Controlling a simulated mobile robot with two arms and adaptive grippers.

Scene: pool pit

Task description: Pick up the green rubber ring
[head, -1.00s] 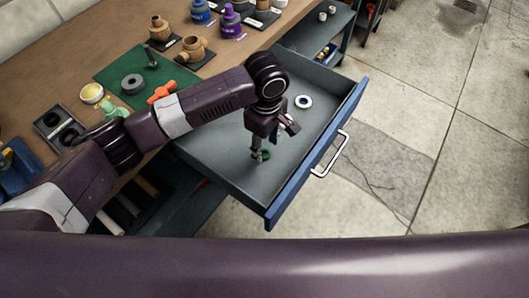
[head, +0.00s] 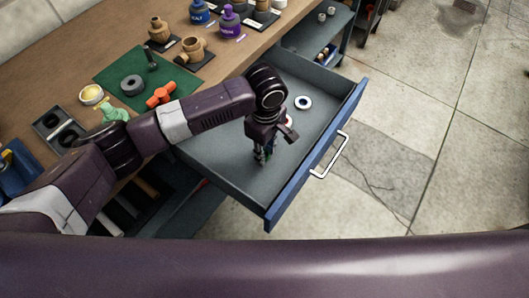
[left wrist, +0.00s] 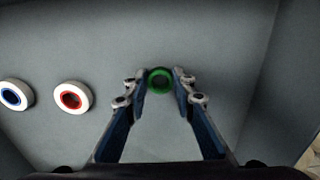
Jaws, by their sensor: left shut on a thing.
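The green rubber ring (left wrist: 160,80) is between the two fingertips of my left gripper in the left wrist view. My left gripper (left wrist: 161,84) is shut on it, with a finger on each side. In the head view my left gripper (head: 262,158) points down into the open grey drawer (head: 225,170), and its fingers hide most of the ring. The ring appears at or close to the drawer floor; I cannot tell if it is lifted. My right gripper is not in view.
A white ring with a blue centre (left wrist: 14,96) and one with a red centre (left wrist: 72,97) lie left of the gripper on the drawer floor. The drawer's blue front (head: 318,155) and walls surround the gripper. The workbench (head: 95,65) holds fittings, bottles and a green mat (head: 118,80).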

